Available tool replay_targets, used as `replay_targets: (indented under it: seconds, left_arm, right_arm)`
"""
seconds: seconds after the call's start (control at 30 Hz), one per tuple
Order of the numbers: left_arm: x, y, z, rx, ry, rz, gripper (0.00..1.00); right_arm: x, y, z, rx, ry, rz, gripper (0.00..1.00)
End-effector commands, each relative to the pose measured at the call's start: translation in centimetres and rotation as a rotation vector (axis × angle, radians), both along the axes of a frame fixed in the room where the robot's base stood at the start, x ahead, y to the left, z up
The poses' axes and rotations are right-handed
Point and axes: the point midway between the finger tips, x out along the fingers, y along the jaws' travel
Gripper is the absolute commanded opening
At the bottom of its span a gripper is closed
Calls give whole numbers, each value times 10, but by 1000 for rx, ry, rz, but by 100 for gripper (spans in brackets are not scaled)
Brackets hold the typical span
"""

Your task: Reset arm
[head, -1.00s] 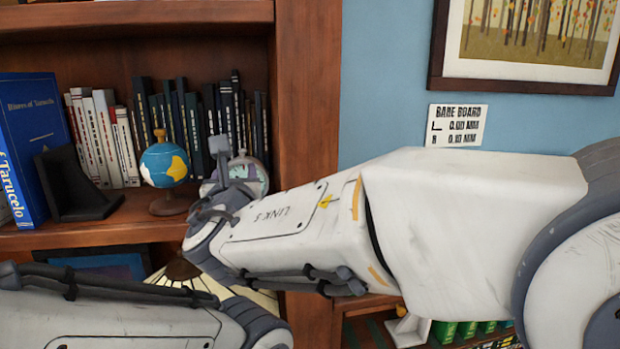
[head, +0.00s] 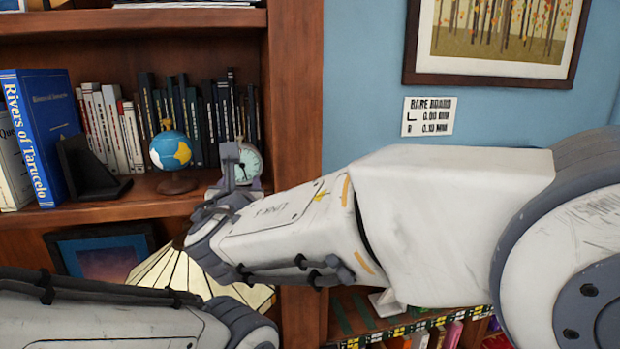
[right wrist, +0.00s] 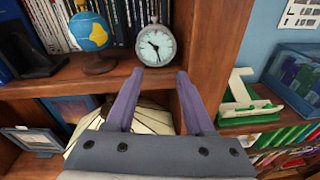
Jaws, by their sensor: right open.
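My right arm (head: 280,215) reaches in from the right of the head view toward the bookcase. In the right wrist view my right gripper (right wrist: 158,80) is open and empty. Its two fingers point at the shelf edge, just in front of and below a round grey clock (right wrist: 156,45). The clock stands upright on the shelf and shows partly behind the gripper in the head view (head: 247,163). A small globe (head: 170,150) stands to its left. My left arm (head: 110,320) lies across the lower left of the head view; its gripper is out of sight.
A wooden bookcase (head: 298,110) holds rows of books and a black bookend (head: 88,170). A pleated lampshade (head: 165,270) and a framed picture (head: 105,255) are below the shelf. In the right wrist view, a white and green object (right wrist: 245,95) and a glass case (right wrist: 297,75) stand right.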

Motion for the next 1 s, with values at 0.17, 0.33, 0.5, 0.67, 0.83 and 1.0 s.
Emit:
replay_targets:
  seconds: [0.17,0.33,0.5,0.67,0.83,1.0]
  left_arm:
    - [0,0,1,-1,-1,0,63]
    - [0,0,0,-1,-1,0,63]
    - [0,0,0,-1,-1,0,63]
    - [0,0,0,-1,-1,0,63]
    - [0,0,1,-1,-1,0,63]
    - [0,0,1,-1,-1,0,63]
  right_arm:
    - [9,-32,-27,82,103,-87,53]
    - [14,-76,-65,212,243,-219,53]
    - [6,-141,-122,444,430,-451,53]
    - [-33,-222,-197,859,628,-852,53]
    - [-89,-273,-253,1362,693,-1301,53]
    - [-123,-291,-279,1715,640,-1597,53]
